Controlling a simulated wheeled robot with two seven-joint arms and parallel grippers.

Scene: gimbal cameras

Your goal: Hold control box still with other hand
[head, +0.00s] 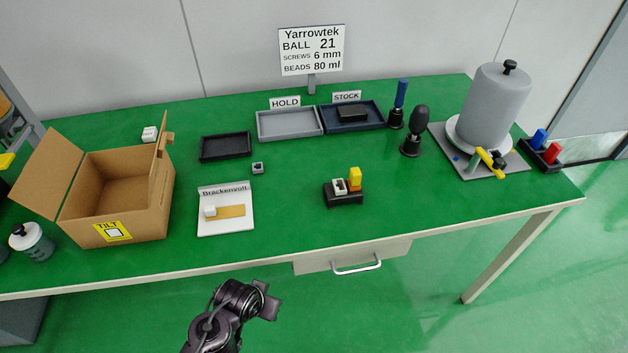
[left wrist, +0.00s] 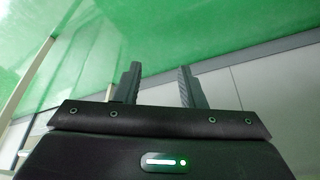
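What looks like the control box (head: 345,198) is a small black block with a white switch and an upright yellow piece on top. It sits on the green table (head: 300,215) near the front edge, right of centre. My left gripper (head: 272,302) is below and in front of the table edge, lower left of the box and apart from it. In the left wrist view its two fingers (left wrist: 158,88) stand apart with nothing between them. The control box is not seen in that view. My right gripper is not in view.
A drawer with a handle (head: 357,267) is under the front edge. A white Brackenvolt board (head: 226,222) and an open cardboard box (head: 165,200) stand left. Trays (head: 290,124) lie behind; a grey cylinder (head: 495,105) stands right. Table around the control box is clear.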

